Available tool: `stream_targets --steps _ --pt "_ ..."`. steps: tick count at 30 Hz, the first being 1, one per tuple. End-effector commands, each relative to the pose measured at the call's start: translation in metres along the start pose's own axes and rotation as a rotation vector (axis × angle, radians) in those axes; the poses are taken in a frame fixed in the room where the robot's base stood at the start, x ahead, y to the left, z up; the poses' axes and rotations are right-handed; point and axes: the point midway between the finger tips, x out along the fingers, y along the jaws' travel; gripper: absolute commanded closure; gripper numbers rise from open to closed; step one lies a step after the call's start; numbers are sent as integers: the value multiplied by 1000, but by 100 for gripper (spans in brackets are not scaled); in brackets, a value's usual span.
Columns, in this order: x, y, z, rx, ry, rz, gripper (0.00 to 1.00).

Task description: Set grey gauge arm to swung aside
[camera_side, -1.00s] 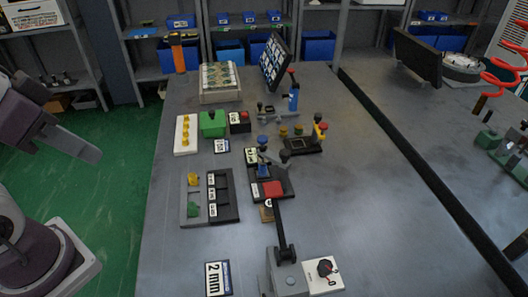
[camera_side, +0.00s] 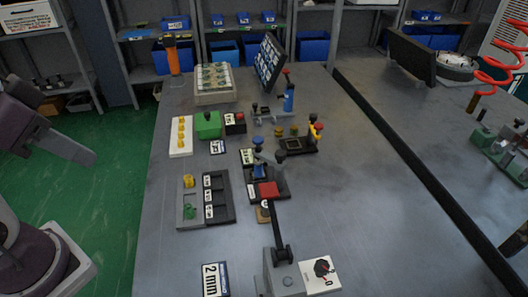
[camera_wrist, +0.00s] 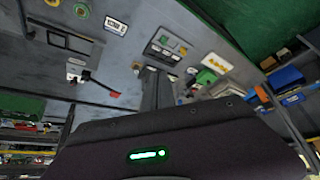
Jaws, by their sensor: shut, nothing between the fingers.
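The grey gauge arm's base is a grey block (camera_side: 284,278) at the front of the table in the side view. A dark arm (camera_side: 279,235) runs from it towards the back, ending in a red tip (camera_side: 268,189) close to the blue-handled clamp. In the wrist view the dark arm (camera_wrist: 97,82) and its red tip (camera_wrist: 115,94) show left of my gripper. My gripper (camera_wrist: 157,73) is shut and empty, apart from the gauge arm. Its fingers are out of the side view, where only my arm's links show at the left edge.
A white dial plate (camera_side: 320,274) lies right of the grey base, and a "2 mm" card (camera_side: 215,279) lies left. A dark slotted tray (camera_side: 218,197), a blue-handled clamp (camera_side: 265,160) and a green box (camera_side: 208,125) stand farther back. The table's right side is mostly clear.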

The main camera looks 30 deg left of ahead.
Motion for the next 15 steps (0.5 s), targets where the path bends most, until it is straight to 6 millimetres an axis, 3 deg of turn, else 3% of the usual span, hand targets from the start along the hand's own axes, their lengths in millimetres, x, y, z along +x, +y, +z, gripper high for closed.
stream_targets --steps 1,5,7,11,14,15 --pt "0 0 0 0 0 0 96" --pt "-4 3 -21 -4 -32 37 71" --pt "-6 8 -55 -9 -81 90 57" --pt "15 16 -140 -12 -195 181 55" --pt "56 26 -201 15 -271 207 55" --pt "78 32 -222 38 -301 207 55"
